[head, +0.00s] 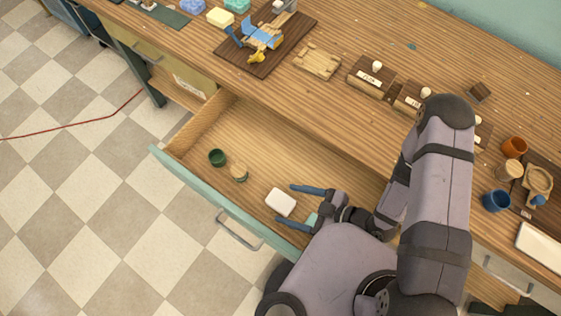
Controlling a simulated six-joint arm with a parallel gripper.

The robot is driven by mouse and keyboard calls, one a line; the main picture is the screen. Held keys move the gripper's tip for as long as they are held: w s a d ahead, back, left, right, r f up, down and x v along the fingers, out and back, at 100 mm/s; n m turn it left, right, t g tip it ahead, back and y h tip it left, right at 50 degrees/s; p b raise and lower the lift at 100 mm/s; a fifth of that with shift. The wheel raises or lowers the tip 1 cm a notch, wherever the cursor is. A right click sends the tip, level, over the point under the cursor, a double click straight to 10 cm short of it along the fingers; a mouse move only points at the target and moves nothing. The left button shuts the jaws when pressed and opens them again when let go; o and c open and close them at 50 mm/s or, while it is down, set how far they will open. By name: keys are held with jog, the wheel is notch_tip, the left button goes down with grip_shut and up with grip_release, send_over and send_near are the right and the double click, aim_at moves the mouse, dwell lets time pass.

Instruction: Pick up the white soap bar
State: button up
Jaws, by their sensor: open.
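The white soap bar (281,202) is a small rounded block. It lies on the floor of an open wooden drawer (258,150), near the drawer's front wall. My gripper (291,207) is open, its two blue fingers pointing left. The upper finger reaches past the bar's upper right side and the lower finger ends below its right side. The bar shows at the left of the opening, near the fingertips. I cannot tell whether a finger touches it or how high the fingers are above the drawer floor.
A light teal piece (312,219) lies near my lower finger. The drawer's teal front (190,190) borders the space. The worktop (330,105) above holds several objects.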

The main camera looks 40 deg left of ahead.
aim_at(286, 204)
jog(key=shift+x, duration=1.2)
jog(key=c, duration=1.4)
jog(key=shift+o, duration=0.2)
jog(key=shift+r, duration=0.1)
notch_tip(286, 204, up, 10)
jog(key=p, duration=0.1)
jog(key=shift+p, duration=0.35)
